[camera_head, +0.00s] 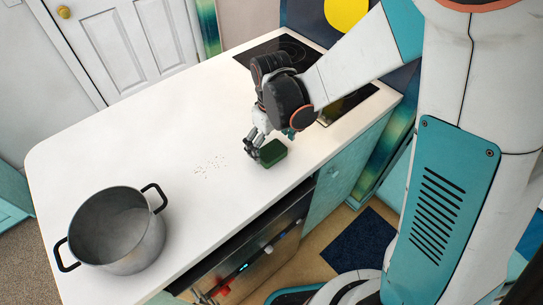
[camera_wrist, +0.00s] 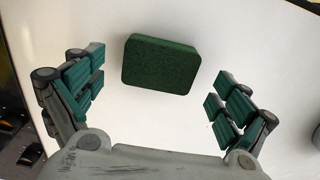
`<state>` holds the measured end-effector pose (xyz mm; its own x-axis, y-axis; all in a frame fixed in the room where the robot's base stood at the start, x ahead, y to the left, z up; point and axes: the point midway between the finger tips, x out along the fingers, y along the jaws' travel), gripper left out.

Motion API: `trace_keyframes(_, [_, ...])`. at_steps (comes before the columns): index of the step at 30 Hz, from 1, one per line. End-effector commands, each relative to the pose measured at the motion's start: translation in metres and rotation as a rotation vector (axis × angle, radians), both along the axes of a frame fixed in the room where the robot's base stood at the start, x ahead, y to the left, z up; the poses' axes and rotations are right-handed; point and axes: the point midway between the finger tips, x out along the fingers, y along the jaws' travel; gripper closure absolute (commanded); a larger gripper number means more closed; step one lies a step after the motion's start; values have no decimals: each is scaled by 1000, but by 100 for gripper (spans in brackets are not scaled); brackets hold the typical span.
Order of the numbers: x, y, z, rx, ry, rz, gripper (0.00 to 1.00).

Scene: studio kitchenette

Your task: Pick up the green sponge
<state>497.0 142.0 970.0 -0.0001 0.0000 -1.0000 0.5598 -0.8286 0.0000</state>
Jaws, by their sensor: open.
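The green sponge (camera_head: 273,153) lies flat on the white countertop (camera_head: 150,150), near its front edge. In the wrist view the sponge (camera_wrist: 160,64) is a dark green block with rounded corners, tilted slightly in the picture. My gripper (camera_head: 255,148) is just beside the sponge in the head view and partly overlaps it. In the wrist view my gripper (camera_wrist: 160,92) is open, its teal-padded fingers wide apart, with the sponge between and a little beyond them. The fingers appear apart from the sponge. How high they are above the counter is hard to tell.
A large grey pot (camera_head: 117,230) with black handles stands at the counter's front left. Small pale crumbs (camera_head: 210,166) lie left of the sponge. A black cooktop (camera_head: 280,50) is behind my gripper. An open drawer or appliance front (camera_head: 262,245) is below the counter edge.

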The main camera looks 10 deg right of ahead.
Motion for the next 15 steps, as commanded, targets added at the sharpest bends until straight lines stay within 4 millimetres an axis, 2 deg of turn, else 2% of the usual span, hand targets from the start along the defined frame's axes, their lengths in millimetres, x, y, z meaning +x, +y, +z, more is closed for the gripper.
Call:
trace_keyframes(1, [0,0,-13,0,0,0,6])
trace_keyframes(5, [0,0,-26,0,0,0,6])
trace_keyframes(12, [0,0,-26,0,0,0,6])
trace_keyframes(15, [0,0,-26,0,0,0,16])
